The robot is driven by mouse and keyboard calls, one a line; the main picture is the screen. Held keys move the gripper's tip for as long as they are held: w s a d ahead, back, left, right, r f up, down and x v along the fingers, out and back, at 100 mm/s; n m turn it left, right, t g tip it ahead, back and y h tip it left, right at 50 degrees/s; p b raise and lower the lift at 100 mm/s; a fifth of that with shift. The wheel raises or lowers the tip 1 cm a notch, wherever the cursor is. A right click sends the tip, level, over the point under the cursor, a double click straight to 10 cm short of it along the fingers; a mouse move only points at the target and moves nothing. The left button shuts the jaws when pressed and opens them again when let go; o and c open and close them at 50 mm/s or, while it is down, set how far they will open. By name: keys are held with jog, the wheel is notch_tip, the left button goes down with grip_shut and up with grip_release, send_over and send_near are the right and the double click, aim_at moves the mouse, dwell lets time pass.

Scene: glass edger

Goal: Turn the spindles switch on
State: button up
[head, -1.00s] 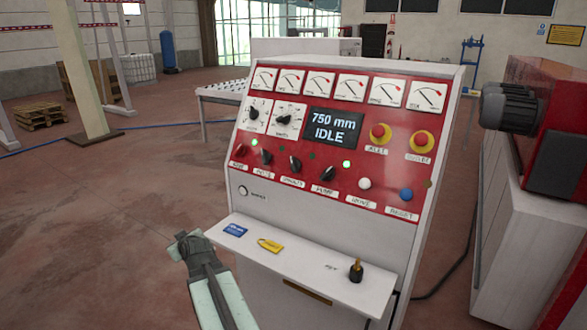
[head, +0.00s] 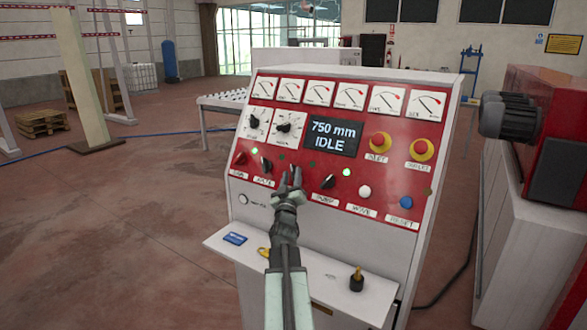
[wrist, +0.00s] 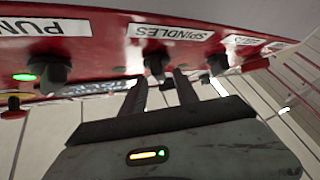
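The spindles switch is a black rotary knob (wrist: 155,65) beside the white SPINDLES label (wrist: 170,32) on the red panel, in the wrist view. In the head view my gripper (head: 291,172) hides this switch. My gripper's two dark fingers (wrist: 162,82) are apart and point at the panel. The knob lies between and just beyond the fingertips, with no clear contact visible. The control console (head: 300,235) stands upright, and its screen (head: 332,138) reads 750 mm IDLE.
The black pump knob (head: 328,181) sits right of my gripper, another black knob (head: 265,163) left. Red mushroom buttons (head: 422,148) are at upper right. A shelf with a key-like black and brass item (head: 356,279) juts out below. Open floor lies left.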

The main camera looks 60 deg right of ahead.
jog(key=x, duration=0.3)
jog(key=shift+a, duration=0.1)
jog(key=shift+c, duration=0.3)
